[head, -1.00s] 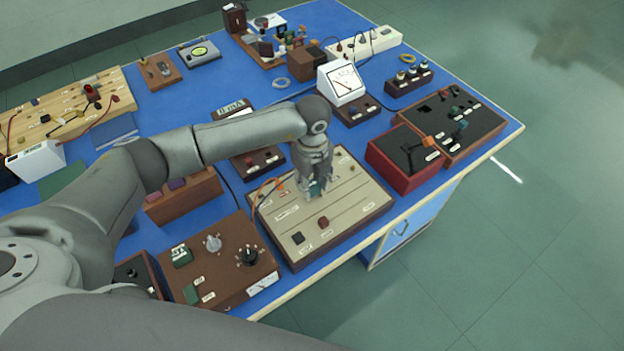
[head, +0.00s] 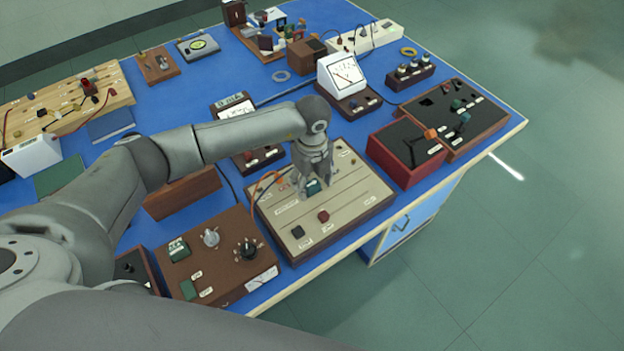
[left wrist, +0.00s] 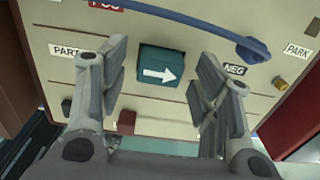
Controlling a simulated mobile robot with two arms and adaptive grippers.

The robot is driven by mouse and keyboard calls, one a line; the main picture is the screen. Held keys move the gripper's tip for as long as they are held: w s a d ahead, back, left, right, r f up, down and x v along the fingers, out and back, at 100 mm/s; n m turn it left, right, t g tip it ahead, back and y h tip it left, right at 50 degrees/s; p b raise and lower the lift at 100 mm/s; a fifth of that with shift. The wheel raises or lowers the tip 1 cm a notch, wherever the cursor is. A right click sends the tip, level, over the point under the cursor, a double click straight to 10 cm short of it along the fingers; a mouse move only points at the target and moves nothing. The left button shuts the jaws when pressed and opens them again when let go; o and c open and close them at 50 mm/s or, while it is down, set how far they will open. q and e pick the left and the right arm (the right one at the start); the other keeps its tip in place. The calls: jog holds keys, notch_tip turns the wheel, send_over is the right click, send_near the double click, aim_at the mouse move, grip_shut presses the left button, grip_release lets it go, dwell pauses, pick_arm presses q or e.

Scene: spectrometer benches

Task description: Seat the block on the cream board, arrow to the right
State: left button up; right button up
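The teal block (head: 313,187) is on the cream board (head: 352,196), near its middle. In the left wrist view the block (left wrist: 160,62) shows a white arrow pointing right, toward the NEG label, with the PART label on its left. My left gripper (head: 312,184) is above the board, pointing down around the block. In the left wrist view my left gripper (left wrist: 160,57) is open, with a gap between each finger and the block. The block looks flat on the board; its underside is hidden. My right gripper is not in view.
A red knob (head: 323,216) and a black knob (head: 298,232) are on the board's near part. A blue lead (left wrist: 190,19) crosses above the block in the wrist view. A brown switch box (head: 218,259) stands left, a red-sided box (head: 407,157) right.

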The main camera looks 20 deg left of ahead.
pick_arm(q)
notch_tip(320, 180, up, 12)
dwell(0.7)
dwell(0.4)
